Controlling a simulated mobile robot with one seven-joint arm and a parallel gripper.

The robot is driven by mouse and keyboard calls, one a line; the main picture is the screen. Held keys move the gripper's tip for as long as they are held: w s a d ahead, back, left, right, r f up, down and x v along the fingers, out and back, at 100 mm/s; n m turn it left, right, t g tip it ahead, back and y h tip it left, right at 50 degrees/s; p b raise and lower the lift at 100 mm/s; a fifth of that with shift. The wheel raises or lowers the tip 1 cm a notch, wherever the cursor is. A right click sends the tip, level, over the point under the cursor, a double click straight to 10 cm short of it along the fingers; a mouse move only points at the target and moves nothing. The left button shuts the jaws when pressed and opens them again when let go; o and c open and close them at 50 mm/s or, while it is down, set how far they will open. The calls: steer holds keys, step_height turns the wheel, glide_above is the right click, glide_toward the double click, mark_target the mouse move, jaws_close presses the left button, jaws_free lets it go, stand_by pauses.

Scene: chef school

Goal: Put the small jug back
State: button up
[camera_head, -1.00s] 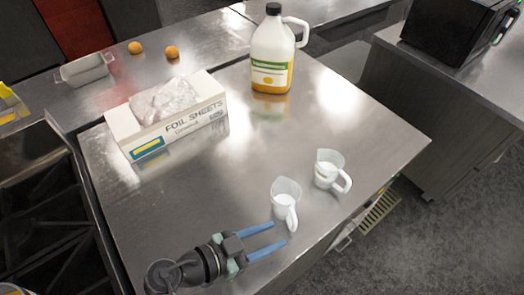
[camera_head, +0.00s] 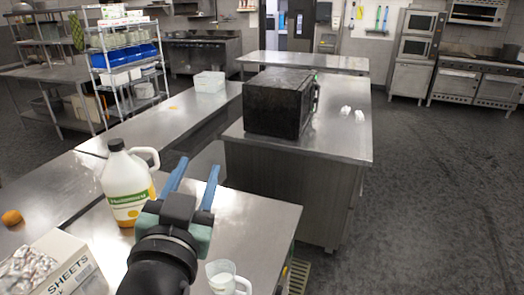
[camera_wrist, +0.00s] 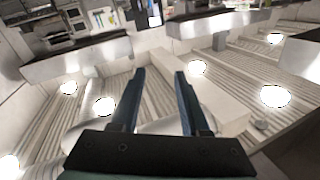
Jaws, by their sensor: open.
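A small white jug (camera_head: 222,280) stands on the near steel counter (camera_head: 258,225) at the bottom edge of the head view, partly cut off. No second small jug shows on this counter; that part is out of frame or behind my arm. My gripper (camera_head: 198,167) is raised, left of and above the visible jug, with its blue fingers apart and pointing away over the counter. In the wrist view my gripper (camera_wrist: 160,73) is open with nothing between the fingers.
A large bottle (camera_head: 127,190) and a foil sheets box (camera_head: 75,275) stand left of my arm. Beyond are a black oven-like box (camera_head: 278,103) and two small white items (camera_head: 352,113), too small to identify, on another counter (camera_head: 340,140). Open floor lies right.

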steer(key=s+d+r+n+t, duration=0.1)
steer(key=s+d+r+t, duration=0.2)
steer(key=r, duration=0.5)
steer(key=s+d+r+n+t, duration=0.1)
steer(key=s+d+r+t, duration=0.2)
steer(key=r, duration=0.6)
steer(key=s+d+r+n+t, duration=0.1)
steer(key=s+d+r+t, duration=0.2)
steer(key=s+r, duration=0.3)
step_height(320, 180, up, 3)
steer(key=shift+s+d+r, duration=0.1)
steer(key=shift+s+d, duration=0.2)
steer(key=shift+d, duration=0.05)
steer(key=shift+w, duration=0.1)
steer(key=shift+a, duration=0.15)
